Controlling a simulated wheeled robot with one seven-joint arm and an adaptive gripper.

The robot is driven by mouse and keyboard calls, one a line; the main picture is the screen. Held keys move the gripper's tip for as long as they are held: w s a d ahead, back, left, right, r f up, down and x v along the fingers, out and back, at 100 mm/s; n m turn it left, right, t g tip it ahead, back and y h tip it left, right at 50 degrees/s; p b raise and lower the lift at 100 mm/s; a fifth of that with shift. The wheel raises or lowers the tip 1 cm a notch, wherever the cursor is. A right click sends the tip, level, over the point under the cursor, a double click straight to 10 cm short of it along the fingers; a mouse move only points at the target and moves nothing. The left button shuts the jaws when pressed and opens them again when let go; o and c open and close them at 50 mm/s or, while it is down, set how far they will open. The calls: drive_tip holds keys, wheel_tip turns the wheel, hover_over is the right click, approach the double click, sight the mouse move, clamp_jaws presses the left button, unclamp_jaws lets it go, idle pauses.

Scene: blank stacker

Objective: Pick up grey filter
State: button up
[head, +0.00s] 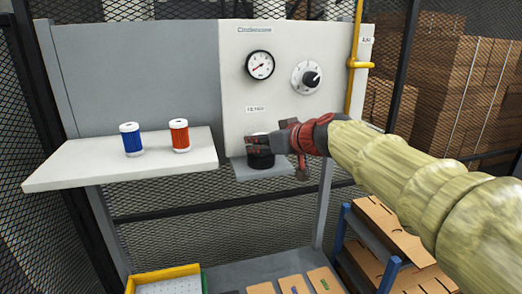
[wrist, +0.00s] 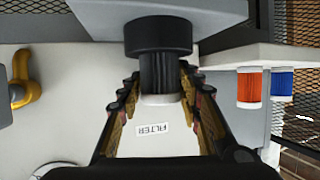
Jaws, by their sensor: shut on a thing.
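The grey filter (wrist: 158,72) has dark grey pleats and a pale end cap. In the wrist view it sits between the two fingers of my gripper (wrist: 160,80), its far end at or in a black round holder (wrist: 158,37). I cannot tell whether it is seated there. In the head view my gripper (head: 263,142) is at the holder (head: 260,161) on a small grey shelf, below the filter label. My gripper is shut on the grey filter, and its fingers mostly hide it there.
A blue filter (head: 130,140) and an orange filter (head: 179,136) stand on the white shelf (head: 80,176) at left. A gauge (head: 259,65) and a knob (head: 307,77) are on the panel above. A yellow pipe (head: 355,65) runs down the panel's right side.

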drive_tip(key=c, duration=0.5)
